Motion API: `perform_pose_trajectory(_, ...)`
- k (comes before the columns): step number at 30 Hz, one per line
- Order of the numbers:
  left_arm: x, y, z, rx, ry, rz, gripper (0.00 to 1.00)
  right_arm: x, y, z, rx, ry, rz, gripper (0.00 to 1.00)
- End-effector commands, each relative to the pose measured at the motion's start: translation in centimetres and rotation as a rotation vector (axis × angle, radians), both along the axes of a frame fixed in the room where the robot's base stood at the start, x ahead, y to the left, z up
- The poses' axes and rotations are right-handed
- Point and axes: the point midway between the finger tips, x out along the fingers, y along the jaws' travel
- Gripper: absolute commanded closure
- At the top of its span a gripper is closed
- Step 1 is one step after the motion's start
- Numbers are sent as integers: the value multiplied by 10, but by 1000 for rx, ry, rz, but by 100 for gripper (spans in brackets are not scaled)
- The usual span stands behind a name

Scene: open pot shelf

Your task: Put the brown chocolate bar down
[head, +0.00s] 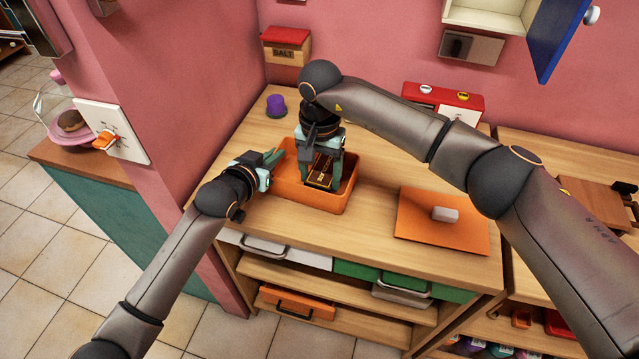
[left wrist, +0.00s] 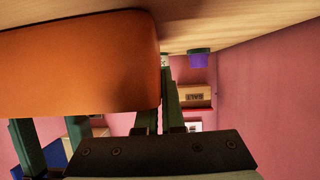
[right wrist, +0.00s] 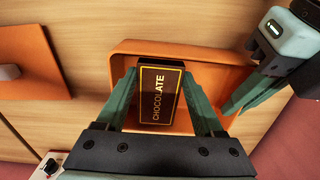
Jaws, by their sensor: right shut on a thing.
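The brown chocolate bar (right wrist: 158,94), dark with gold lettering and a gold border, is between the fingers of my right gripper (right wrist: 157,98). In the head view the bar (head: 320,178) is low inside the orange bin (head: 318,203), within its walls. I cannot tell whether it touches the bin floor. My right gripper (head: 322,172) points down into the bin, shut on the bar. My left gripper (head: 274,159) is shut and empty, just outside the bin's left wall. In the left wrist view its fingers (left wrist: 164,68) lie close together beside the orange wall (left wrist: 80,65).
A purple cup (head: 276,105) stands behind the bin, with the salt box (head: 285,46) on the wall side. An orange board (head: 418,228) with a small pale block (head: 445,214) lies to the right. Bare counter lies between bin and board.

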Motion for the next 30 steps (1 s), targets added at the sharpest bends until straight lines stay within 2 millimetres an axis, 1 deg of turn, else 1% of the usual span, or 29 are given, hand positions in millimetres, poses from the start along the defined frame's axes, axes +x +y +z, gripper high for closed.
perform_pose_trajectory(7, 0, 0, 0, 0, 1, 0, 100, -1, 0, -32, 0, 3, -1, 92)
perform_pose_trajectory(18, 0, 0, 0, 0, 1, 0, 100, 0, 0, -37, 0, 0, 0, 92)
perform_pose_trajectory(19, 0, 0, 0, 0, 1, 0, 100, 0, 0, -38, 0, 1, 0, 30)
perform_pose_trajectory(24, 0, 0, 0, 0, 1, 0, 100, 0, 0, -37, 0, 1, 0, 11)
perform_pose_trajectory(27, 0, 0, 0, 0, 1, 0, 100, 0, 0, -37, 0, 1, 0, 1)
perform_pose_trajectory(30, 0, 0, 0, 0, 1, 0, 100, 0, 0, -37, -1, 1, 0, 1)
